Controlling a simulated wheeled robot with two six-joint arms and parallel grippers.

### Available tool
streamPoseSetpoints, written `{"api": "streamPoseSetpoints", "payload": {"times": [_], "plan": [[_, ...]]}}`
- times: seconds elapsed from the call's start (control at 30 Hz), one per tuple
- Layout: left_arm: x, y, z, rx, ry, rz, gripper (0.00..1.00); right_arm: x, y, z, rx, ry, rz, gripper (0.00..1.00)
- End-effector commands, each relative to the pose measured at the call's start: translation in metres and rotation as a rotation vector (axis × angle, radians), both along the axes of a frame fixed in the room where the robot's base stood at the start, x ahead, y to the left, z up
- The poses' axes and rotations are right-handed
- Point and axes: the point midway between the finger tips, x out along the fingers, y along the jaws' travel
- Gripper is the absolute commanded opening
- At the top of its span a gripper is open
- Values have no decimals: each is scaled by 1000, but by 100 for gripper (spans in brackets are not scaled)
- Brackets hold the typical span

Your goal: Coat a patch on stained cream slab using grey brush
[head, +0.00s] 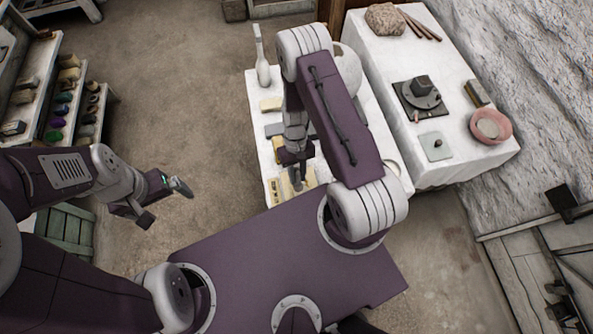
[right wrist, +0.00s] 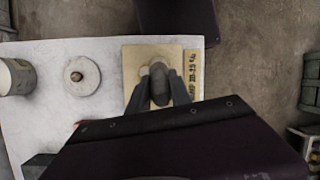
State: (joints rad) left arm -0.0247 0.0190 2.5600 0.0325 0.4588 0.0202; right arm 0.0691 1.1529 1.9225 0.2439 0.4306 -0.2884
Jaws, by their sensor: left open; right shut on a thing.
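The cream slab (right wrist: 134,58) lies flat on the white-topped table in the right wrist view, with dark marks along its right side. In the head view the slab (head: 273,188) shows only partly, behind my right arm. My right gripper (right wrist: 160,97) is over the slab, shut on the grey brush (right wrist: 160,78). The brush head points down at the middle of the slab; I cannot tell whether it touches. The right gripper also shows in the head view (head: 296,176). My left gripper (head: 164,204) is open and empty over the floor, left of the table.
A round white piece with a knob (right wrist: 82,75) and a pail-like container (right wrist: 17,77) stand left of the slab in the right wrist view. A white bottle (head: 262,62) stands at the table's far end. A second white table (head: 455,75) holds a pink bowl (head: 491,127).

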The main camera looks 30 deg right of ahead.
Motion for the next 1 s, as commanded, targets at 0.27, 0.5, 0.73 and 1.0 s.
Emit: {"api": "streamPoseSetpoints", "payload": {"times": [0.27,0.5,0.73,1.0], "plan": [[0,0,-4,0,0,0,100,14,-3,-1,0,-2,1,0],[0,0,-5,0,0,0,100,20,-5,-1,0,-3,0,0],[0,0,-7,0,0,0,100,30,-7,2,0,-1,0,0],[0,0,1,0,0,0,100,25,-6,9,0,1,0,0]]}}
